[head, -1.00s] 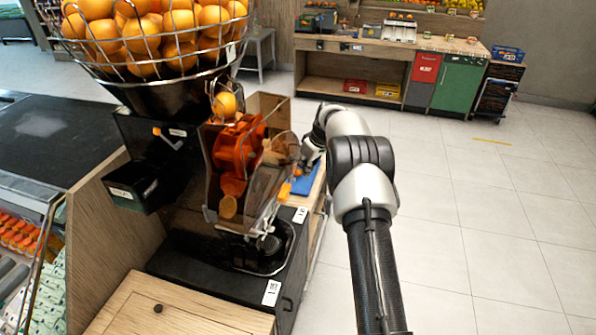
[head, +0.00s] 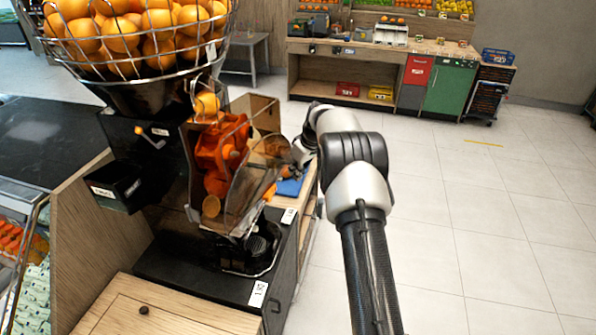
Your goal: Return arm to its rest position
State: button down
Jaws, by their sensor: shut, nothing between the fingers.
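My arm reaches up from the bottom right of the head view and bends at the elbow toward the juicer. My gripper (head: 299,156) is at its far end, small and dark, shut and empty, just right of the juicer's clear cover (head: 255,172). The cover partly hides the fingertips. The orange juicer (head: 217,155) stands on a black base, with a wire basket of oranges (head: 130,30) on top. One orange (head: 206,104) sits in its feed below the basket.
A blue item (head: 290,186) lies on the counter behind the cover. A wooden cabinet (head: 155,306) is in front of the juicer. Open tiled floor (head: 480,220) lies to the right of my arm. A back counter with red and green doors (head: 449,88) stands far off.

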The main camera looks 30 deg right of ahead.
jog(key=s+d+r, duration=0.2)
jog(key=d+r, duration=0.2)
jog(key=r, duration=0.5)
jog(key=s+a+r+m+h+b, duration=0.1)
jog(key=s+a+r+b, duration=0.1)
jog(key=s+a+r, duration=0.5)
jog(key=s+a+r+m+b, duration=0.15)
jog(key=s+a+r, duration=0.35)
jog(key=s+a, duration=0.5)
jog(key=s+a+f+b, duration=0.2)
jog(key=s+a+f, duration=0.1)
jog(key=s, duration=0.6)
jog(key=s+a+f+m+b, duration=0.1)
jog(key=s+a+f, duration=0.1)
jog(key=s, duration=0.7)
jog(key=s+a+f+b, duration=0.2)
jog(key=s+f, duration=0.3)
jog(key=s, duration=0.3)
jog(key=shift+s+a+t+h+b, duration=0.3)
jog(key=shift+s+a, duration=0.1)
jog(key=shift+a, duration=0.45)
jog(key=shift+f, duration=0.1)
